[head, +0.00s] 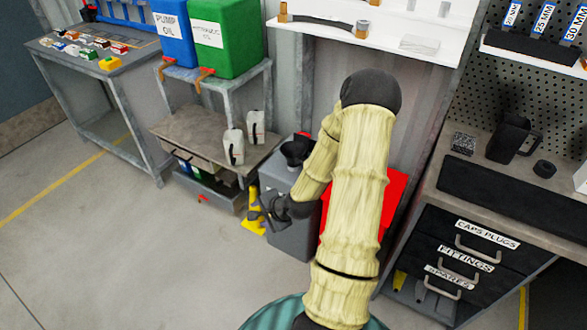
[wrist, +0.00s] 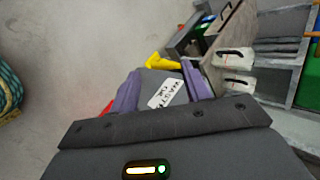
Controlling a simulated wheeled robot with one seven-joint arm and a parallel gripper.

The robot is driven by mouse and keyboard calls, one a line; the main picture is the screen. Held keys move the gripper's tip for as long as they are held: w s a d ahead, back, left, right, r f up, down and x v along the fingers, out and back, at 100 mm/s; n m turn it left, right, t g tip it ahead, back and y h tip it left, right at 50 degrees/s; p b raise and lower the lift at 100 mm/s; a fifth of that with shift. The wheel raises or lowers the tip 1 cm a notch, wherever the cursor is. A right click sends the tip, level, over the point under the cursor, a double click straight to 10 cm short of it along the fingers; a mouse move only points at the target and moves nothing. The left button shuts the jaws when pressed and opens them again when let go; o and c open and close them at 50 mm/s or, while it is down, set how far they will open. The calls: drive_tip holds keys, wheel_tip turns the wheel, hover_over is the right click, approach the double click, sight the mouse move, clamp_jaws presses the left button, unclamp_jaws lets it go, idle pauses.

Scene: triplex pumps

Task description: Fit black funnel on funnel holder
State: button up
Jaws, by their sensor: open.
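A black funnel-shaped object (head: 297,150) sits on top of the grey container (head: 283,182), left of my arm. I take it to be the black funnel; it is not recognisable in the wrist view. My gripper (head: 256,208) is in front of the grey container, below the funnel and apart from it. In the wrist view its two purple fingers (wrist: 161,92) are spread with nothing held between them. The labelled face of the grey container (wrist: 157,79) shows beyond the fingers. I cannot make out the funnel holder; my arm hides part of the area.
A yellow object (head: 253,221) stands on the floor by the grey container. A low bench (head: 190,134) holds two white jugs (head: 245,139). A red object (head: 395,195) is behind my arm. A drawer cabinet (head: 465,255) stands at right. The floor at left is clear.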

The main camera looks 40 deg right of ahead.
drive_tip(key=w+d+f+m+t+h+b, duration=0.2)
drive_tip(key=d+f+m+t+b, duration=0.5)
drive_tip(key=m, duration=0.5)
drive_tip(key=s+d+r+m+t+h+b, duration=0.1)
drive_tip(key=s+d+m+h, duration=0.2)
drive_tip(key=d+m+h, duration=0.4)
drive_tip(key=d+m, duration=0.3)
drive_tip(key=d, duration=0.1)
drive_tip(key=shift+s+d+m+b, duration=0.15)
drive_tip(key=shift+s+m+b, duration=0.15)
drive_tip(key=shift+s+m, duration=0.1)
drive_tip(key=shift+w, duration=0.2)
approach(298, 165)
drive_tip(key=x, duration=0.5)
drive_tip(key=shift+w+d+f+b, duration=0.1)
drive_tip(key=shift+w+f+b, duration=0.05)
drive_tip(key=shift+f+b, duration=0.2)
drive_tip(key=x, duration=0.5)
drive_tip(key=shift+d+b, duration=0.1)
drive_tip(key=shift+b, duration=0.3)
drive_tip(key=shift+r, duration=0.1)
